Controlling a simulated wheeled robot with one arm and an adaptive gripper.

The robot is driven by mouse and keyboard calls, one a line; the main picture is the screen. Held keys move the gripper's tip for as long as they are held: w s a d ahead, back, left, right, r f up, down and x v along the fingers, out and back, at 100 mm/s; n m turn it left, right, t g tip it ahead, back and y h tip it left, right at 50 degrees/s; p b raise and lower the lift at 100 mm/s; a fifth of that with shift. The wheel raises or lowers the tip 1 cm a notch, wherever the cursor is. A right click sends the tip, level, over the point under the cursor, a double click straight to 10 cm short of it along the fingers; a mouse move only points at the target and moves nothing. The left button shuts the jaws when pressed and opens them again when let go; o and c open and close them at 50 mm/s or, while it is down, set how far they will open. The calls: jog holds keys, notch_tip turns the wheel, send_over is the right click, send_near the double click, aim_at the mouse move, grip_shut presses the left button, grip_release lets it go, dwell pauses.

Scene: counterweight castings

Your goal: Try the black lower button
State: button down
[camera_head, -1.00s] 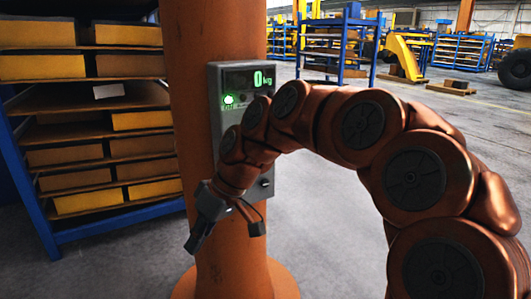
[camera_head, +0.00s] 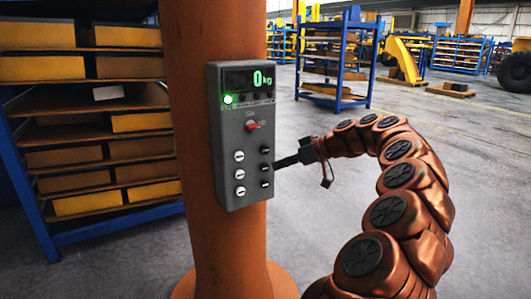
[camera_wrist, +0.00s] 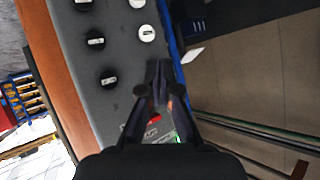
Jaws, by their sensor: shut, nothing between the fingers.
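The grey control box (camera_head: 221,130) is on an orange column. It has a white button column on the left and a black one on the right. The black lower button (camera_head: 265,184) is the lowest on the right; in the wrist view it is at the top edge (camera_wrist: 83,4), partly cut off. My gripper (camera_head: 278,164) is shut and empty, pointing left at the box's right edge, higher than that button. In the wrist view its closed fingertips (camera_wrist: 158,66) lie over the white-button side. I cannot tell whether they touch the box.
The display (camera_head: 250,78) reads 0 kg beside a lit green lamp (camera_head: 228,99). A red switch (camera_head: 253,126) is above the buttons. A blue rack with yellow bins (camera_head: 120,122) stands left.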

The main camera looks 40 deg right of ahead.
aim_at(265, 150)
jog(key=d, duration=0.2)
jog(key=shift+s+d+f, duration=0.2)
jog(key=shift+d+f, duration=0.15)
jog(key=shift+w, duration=0.15)
jog(key=shift+w+d+p, duration=0.2)
jog(key=shift+w+p, duration=1.15)
jog(key=shift+w, duration=0.8)
jog(key=shift+w+d+p, duration=0.2)
jog(key=shift+w+p, duration=1.1)
jog(key=shift+w, duration=0.8)
